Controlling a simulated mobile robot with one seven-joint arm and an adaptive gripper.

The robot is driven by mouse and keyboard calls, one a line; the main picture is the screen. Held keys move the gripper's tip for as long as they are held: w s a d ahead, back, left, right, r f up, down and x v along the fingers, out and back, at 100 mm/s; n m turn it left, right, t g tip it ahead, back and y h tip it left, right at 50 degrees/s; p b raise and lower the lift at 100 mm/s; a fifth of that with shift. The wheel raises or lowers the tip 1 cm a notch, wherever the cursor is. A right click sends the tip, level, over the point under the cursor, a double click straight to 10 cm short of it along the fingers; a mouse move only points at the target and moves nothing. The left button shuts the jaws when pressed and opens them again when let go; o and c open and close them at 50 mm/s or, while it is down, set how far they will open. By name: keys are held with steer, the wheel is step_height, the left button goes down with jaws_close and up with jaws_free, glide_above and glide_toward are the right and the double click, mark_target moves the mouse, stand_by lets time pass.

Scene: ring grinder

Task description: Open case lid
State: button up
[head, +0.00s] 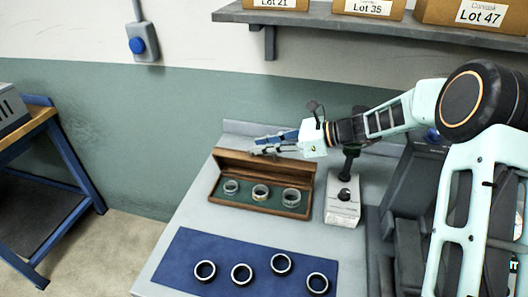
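A wooden case (249,206) with a green lining sits on the grey bench. Its brown lid (262,165) stands raised along the back edge, so the inside shows. Three metal rings stand in a row inside: left (231,187), middle (260,192) and right (291,198). My gripper (256,147) reaches in from the right, with its fingers pointing left at the lid's top edge. I cannot tell whether the fingers touch the lid or how far apart they are.
A blue mat (190,262) with several dark-rimmed rings lies in front of the case. A small device with a black handle (345,205) stands right of the case. A shelf with boxes (370,22) hangs above. A blue-framed table (60,150) stands left, across open floor.

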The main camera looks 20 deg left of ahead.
step_height(320, 180, up, 7)
steer(key=shift+r, duration=0.15)
